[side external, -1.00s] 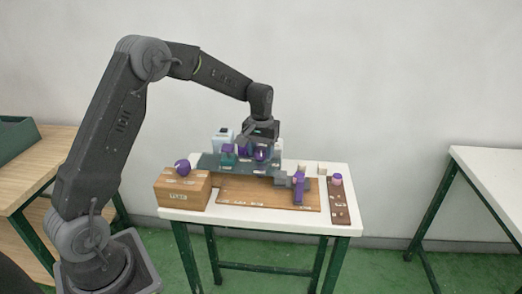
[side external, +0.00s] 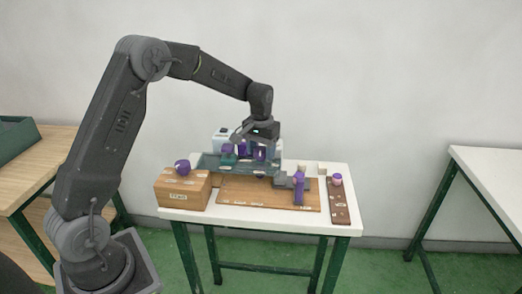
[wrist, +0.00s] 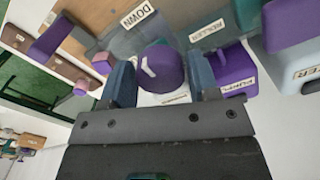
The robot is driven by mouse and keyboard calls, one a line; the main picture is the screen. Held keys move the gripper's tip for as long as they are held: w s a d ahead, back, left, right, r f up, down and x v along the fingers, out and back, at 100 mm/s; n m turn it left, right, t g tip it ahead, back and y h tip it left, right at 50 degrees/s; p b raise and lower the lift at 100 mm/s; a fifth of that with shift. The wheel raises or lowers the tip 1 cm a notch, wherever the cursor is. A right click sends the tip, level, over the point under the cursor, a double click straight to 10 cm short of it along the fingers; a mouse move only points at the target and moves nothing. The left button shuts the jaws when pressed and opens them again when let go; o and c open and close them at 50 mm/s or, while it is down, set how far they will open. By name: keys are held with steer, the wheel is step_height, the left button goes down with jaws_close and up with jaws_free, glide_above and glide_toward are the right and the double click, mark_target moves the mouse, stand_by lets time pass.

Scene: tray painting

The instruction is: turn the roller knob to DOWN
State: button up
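The round purple roller knob (wrist: 161,70) has a white mark on its top, at its left side in the wrist view. A DOWN label (wrist: 140,15) lies above it and a ROLLER label (wrist: 209,36) above and to its right, both on the grey panel (wrist: 178,22). My gripper (wrist: 161,82) has one finger on each side of the knob, and the knob fills the gap between them. In the side external view, my gripper (side external: 259,153) is low over the back of the table, and the knob is hard to make out there.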

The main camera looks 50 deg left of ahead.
mark_target(261, 150)
steer(key=o, duration=0.3)
step_height(261, 150, up, 14)
stand_by(0.6)
steer(key=shift+f, duration=0.1)
steer(key=s+d+r+m+t, duration=0.1)
steer(key=s+d+r+t, duration=0.15)
steer(key=s+d, duration=0.35)
steer(key=s+d+r+m+t, duration=0.1)
steer(key=s+d+r, duration=0.25)
steer(key=s, duration=0.45)
steer(key=s+d+f+m+t, duration=0.1)
steer(key=s+d+f, duration=0.1)
steer(key=s, duration=0.5)
steer(key=s+d+f+m+t, duration=0.1)
steer(key=s+d+f, duration=0.1)
steer(key=s, duration=0.5)
steer(key=shift+f, duration=0.55)
